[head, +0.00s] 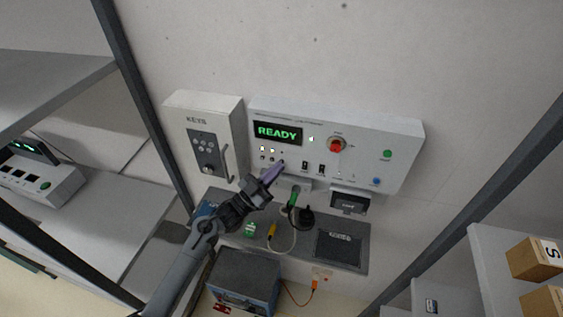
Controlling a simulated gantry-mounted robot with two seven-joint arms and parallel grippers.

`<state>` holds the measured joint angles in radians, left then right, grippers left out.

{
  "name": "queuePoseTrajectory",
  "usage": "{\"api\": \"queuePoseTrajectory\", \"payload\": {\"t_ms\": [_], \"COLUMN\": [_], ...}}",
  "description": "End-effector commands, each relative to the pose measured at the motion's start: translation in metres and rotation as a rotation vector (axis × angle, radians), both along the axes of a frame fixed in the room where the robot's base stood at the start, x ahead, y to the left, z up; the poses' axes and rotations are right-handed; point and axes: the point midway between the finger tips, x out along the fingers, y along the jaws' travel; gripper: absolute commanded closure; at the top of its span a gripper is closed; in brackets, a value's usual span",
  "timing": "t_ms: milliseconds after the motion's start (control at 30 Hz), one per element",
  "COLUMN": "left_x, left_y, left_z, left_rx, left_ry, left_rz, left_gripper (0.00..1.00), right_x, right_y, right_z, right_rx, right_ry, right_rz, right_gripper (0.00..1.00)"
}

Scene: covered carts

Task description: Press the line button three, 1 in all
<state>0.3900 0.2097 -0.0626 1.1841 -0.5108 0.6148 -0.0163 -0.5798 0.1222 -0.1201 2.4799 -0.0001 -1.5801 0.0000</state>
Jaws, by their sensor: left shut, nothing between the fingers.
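A white control panel (402,130) is on the wall, with a green READY display (277,132). Below the display is a small row of buttons (267,158) with small lights above them, two lit and the rightmost dark. Their labels are too small to read. My left gripper (279,166) is shut and empty. Its purple fingertips point up and right, over or just in front of the right end of that row, and partly hide the button there. I cannot tell whether the tips touch it. My right gripper is not in view.
A red rotary knob (336,146), two dark switches, a green button (387,154) and a blue button (376,181) share the panel. A KEYS box (181,110) hangs at left. A green-handled plug, a black round object and cables are below. Shelves flank both sides.

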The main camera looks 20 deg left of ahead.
Motion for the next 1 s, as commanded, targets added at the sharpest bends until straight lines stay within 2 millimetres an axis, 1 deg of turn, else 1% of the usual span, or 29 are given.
{"api": "queuePoseTrajectory", "payload": {"t_ms": [733,1000], "left_x": [0.0068,0.0065], "left_y": [0.0003,0.0004], "left_z": [-0.0006,0.0000], "left_rx": [0.000,0.000], "left_ry": [0.000,0.001], "left_rz": [0.000,0.000], "left_gripper": [1.00,1.00], "right_x": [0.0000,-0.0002], "right_y": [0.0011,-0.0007], "right_z": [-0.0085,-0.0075], "right_rx": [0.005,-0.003], "right_ry": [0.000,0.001], "right_rz": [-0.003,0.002], "right_gripper": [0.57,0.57]}}
